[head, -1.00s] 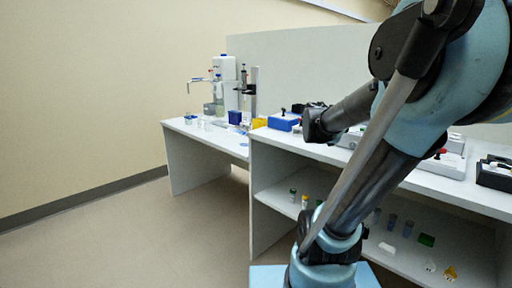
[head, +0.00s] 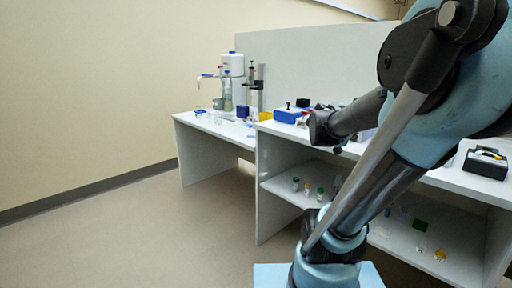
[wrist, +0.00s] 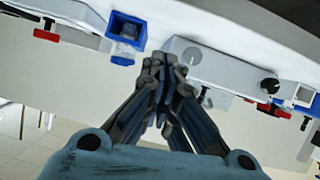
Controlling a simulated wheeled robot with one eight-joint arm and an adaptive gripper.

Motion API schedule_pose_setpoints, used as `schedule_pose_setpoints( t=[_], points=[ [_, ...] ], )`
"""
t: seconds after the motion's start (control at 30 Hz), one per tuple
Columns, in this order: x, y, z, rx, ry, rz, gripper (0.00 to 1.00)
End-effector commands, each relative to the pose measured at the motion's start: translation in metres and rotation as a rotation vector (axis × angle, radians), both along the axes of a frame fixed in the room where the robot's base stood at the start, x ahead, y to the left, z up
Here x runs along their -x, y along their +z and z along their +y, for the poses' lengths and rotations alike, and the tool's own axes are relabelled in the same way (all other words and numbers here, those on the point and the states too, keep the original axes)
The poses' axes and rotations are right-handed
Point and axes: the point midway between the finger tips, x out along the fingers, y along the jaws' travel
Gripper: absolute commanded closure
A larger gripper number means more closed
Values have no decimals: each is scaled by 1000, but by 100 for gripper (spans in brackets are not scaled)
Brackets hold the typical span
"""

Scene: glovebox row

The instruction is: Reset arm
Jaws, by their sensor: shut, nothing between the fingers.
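My gripper (wrist: 165,68) shows in the wrist view with its dark fingers drawn together at the tips, shut and empty. A blue-rimmed container (wrist: 127,30) is to the left of the fingertips in that view. A pale device with dark knobs (wrist: 225,66) is to their right. I cannot tell whether the fingertips touch either one; no contact is clear. In the head view my arm, pale blue and dark, fills the right side, bent over the bench, and its fingertips cannot be made out.
A white bench (head: 262,190) with a lower shelf runs along the right. Several small vials stand on the shelf. A blue box (head: 287,115) and a black box (head: 485,163) sit on top. A white-topped dispenser (head: 232,65) stands farther back. Open floor (head: 130,240) lies to the left.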

Motion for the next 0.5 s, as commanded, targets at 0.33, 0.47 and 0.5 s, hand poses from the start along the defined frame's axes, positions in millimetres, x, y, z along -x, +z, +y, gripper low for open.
schedule_pose_setpoints(
  t=[0.33,0.47,0.5],
  points=[
    [74,-83,35,-149,89,343,100],
    [114,-128,70,-247,215,540,100],
    [126,-141,83,-279,264,597,100]
  ],
)
